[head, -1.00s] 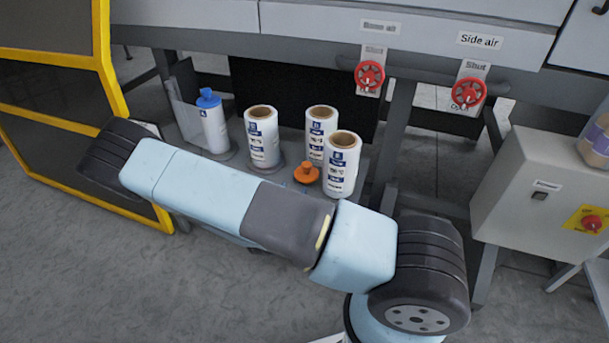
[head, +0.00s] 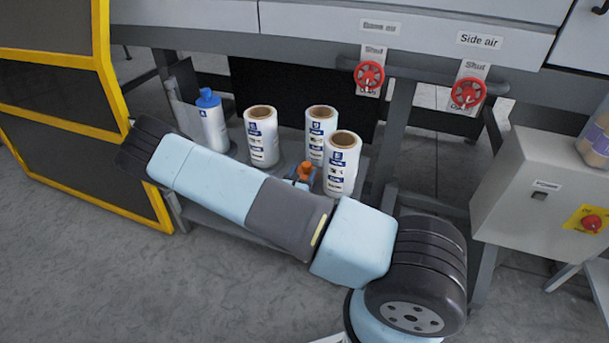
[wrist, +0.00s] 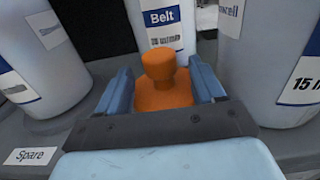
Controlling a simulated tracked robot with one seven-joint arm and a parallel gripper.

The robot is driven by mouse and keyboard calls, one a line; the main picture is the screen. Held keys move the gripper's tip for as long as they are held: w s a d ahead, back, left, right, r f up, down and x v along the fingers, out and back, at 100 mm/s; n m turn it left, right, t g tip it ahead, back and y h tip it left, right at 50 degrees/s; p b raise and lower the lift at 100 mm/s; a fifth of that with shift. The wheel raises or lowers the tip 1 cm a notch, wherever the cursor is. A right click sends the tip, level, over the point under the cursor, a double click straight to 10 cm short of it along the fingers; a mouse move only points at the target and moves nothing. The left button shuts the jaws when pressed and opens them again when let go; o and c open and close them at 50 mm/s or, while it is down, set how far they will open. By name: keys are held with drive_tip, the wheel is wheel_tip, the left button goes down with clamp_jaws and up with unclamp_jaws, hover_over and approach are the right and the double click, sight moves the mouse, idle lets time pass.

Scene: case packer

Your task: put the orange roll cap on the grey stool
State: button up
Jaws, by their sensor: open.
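The orange roll cap (head: 305,171) stands upright on the grey shelf among the white rolls, partly hidden by my arm in the head view. In the wrist view the cap (wrist: 163,84) has a round knob on a wider base and sits between the two blue fingers of my gripper (wrist: 163,88). The fingers are apart, one on each side of the base; whether either touches it I cannot tell. In the head view only a bit of my gripper (head: 296,184) shows beside the cap. I cannot make out a grey stool in either view.
White rolls (head: 262,137) stand close around the cap, with a blue-capped white bottle (head: 212,122) to the left. Red valve handles (head: 369,75) hang above. A grey control box (head: 530,195) is at the right, a yellow-framed guard (head: 108,85) at the left.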

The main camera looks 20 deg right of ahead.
drive_tip(key=shift+x, duration=1.45)
drive_tip(key=c, duration=1.2)
